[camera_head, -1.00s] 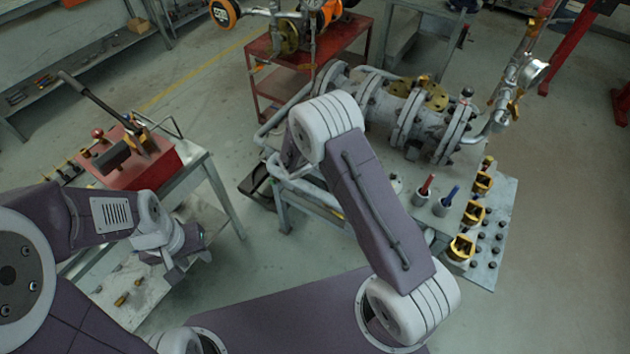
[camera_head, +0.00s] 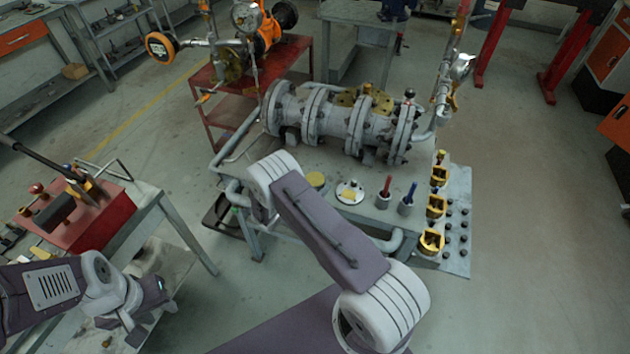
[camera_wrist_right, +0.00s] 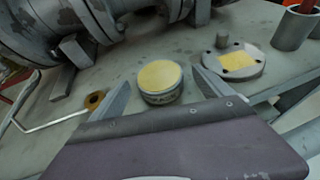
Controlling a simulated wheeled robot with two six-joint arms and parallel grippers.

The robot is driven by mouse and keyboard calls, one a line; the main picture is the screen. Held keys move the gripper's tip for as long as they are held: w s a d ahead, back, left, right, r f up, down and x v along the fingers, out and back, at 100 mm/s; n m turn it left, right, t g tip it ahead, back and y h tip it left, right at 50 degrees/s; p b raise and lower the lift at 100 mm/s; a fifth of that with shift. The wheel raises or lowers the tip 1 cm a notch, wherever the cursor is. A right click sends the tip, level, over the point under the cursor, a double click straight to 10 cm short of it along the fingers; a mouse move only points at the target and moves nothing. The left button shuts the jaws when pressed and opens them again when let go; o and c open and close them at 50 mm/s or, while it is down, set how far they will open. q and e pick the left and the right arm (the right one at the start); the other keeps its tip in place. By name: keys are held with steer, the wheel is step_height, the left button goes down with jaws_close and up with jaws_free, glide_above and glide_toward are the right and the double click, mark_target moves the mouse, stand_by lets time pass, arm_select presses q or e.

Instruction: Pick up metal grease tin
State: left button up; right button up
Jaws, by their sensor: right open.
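The grease tin, a short round tin with a yellow top, stands upright on the grey bench. It shows in the head view (camera_head: 316,179) and in the right wrist view (camera_wrist_right: 160,82). My right gripper (camera_wrist_right: 162,78) is open, one finger on each side of the tin in the wrist picture. I cannot tell whether a finger touches it. In the head view my right arm hides that gripper. My left gripper (camera_head: 150,302) is low at the left, over the cart, far from the tin; its jaws are unclear.
A pale flange disc with a yellow patch (camera_head: 350,192) lies close right of the tin. Red (camera_head: 385,190) and blue (camera_head: 408,198) tools stand in cups further right. The big valve pipe (camera_head: 345,125) lies behind.

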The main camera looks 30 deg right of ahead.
mark_target(314, 182)
steer(key=shift+x, duration=0.75)
steer(key=c, duration=1.7)
steer(key=shift+r, duration=0.1)
step_height(314, 182, up, 4)
steer(key=shift+s+d+r, duration=0.1)
steer(key=shift+r, duration=0.1)
steer(key=s+d+r, duration=0.6)
steer(key=s, duration=0.3)
steer(key=shift+d+r+b, duration=0.25)
steer(key=shift+d+b, duration=0.1)
